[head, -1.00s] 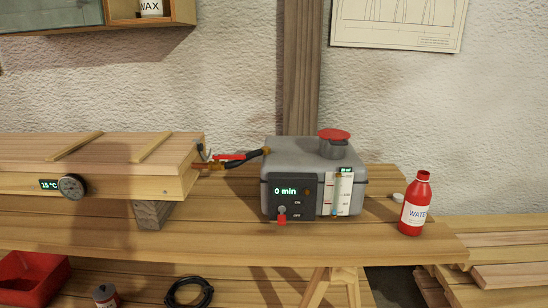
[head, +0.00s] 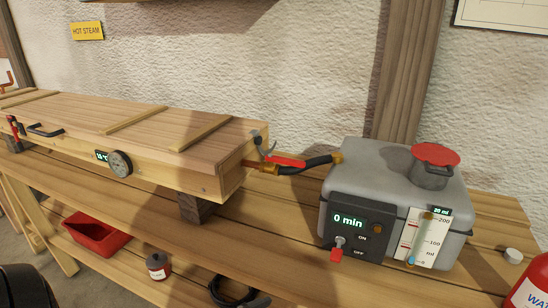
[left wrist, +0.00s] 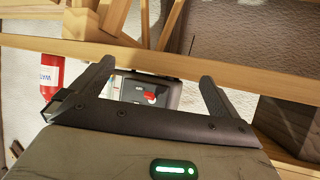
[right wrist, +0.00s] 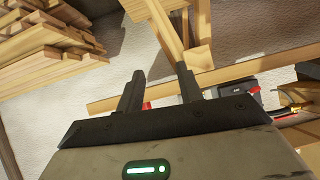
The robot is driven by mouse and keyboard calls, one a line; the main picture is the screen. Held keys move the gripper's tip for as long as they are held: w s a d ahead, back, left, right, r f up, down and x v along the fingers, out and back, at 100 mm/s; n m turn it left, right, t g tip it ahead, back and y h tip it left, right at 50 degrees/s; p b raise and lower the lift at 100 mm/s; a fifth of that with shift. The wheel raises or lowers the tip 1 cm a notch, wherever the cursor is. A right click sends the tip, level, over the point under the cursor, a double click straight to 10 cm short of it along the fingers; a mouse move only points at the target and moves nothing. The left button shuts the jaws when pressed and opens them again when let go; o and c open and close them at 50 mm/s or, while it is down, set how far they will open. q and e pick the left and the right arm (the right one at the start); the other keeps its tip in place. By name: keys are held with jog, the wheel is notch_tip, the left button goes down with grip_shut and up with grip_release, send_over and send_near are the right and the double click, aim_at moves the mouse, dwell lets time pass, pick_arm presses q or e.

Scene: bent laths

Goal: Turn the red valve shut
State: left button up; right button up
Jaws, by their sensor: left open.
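The red valve (head: 285,161) is a flat red lever on the brass fitting (head: 262,168) at the right end of the wooden steam box (head: 150,125). Its lever lies roughly along the black hose (head: 312,165) that runs to the grey boiler (head: 385,170).
The wooden bench (head: 270,240) carries the box and boiler. The boiler has a red cap (head: 436,155), a red-tipped switch (head: 337,252) and a water gauge (head: 428,240). A red water bottle (head: 530,285) stands at right. A red bin (head: 95,232) and a can (head: 158,265) are on the lower shelf.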

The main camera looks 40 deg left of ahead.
pick_arm(q)
jog(key=w+a+r+n+t+y, duration=0.1)
jog(key=w+a+r+t+y, duration=0.1)
jog(key=w+a+r, duration=0.3)
jog(key=a+r+n+t+y, duration=0.1)
jog(key=a+r, duration=0.2)
jog(key=r, duration=0.4)
jog(key=n+t+y+b, duration=0.1)
jog(key=n+t+y, duration=0.1)
jog(key=t, duration=0.1)
send_near(284, 161)
jog(key=s+d, duration=0.1)
jog(key=s, duration=0.4)
jog(key=w+a, duration=0.1)
jog(key=w, duration=0.4)
jog(key=w+a+b, duration=0.1)
jog(key=w, duration=0.4)
jog(key=w+a, duration=0.1)
jog(key=w, duration=0.4)
jog(key=shift+w+a+r, duration=0.15)
jog(key=shift+w+a, duration=0.05)
jog(key=shift+w, duration=0.15)
pick_arm(e)
jog(key=shift+s+a+f, duration=0.15)
jog(key=shift+s+f, duration=0.05)
jog(key=shift+f, duration=0.45)
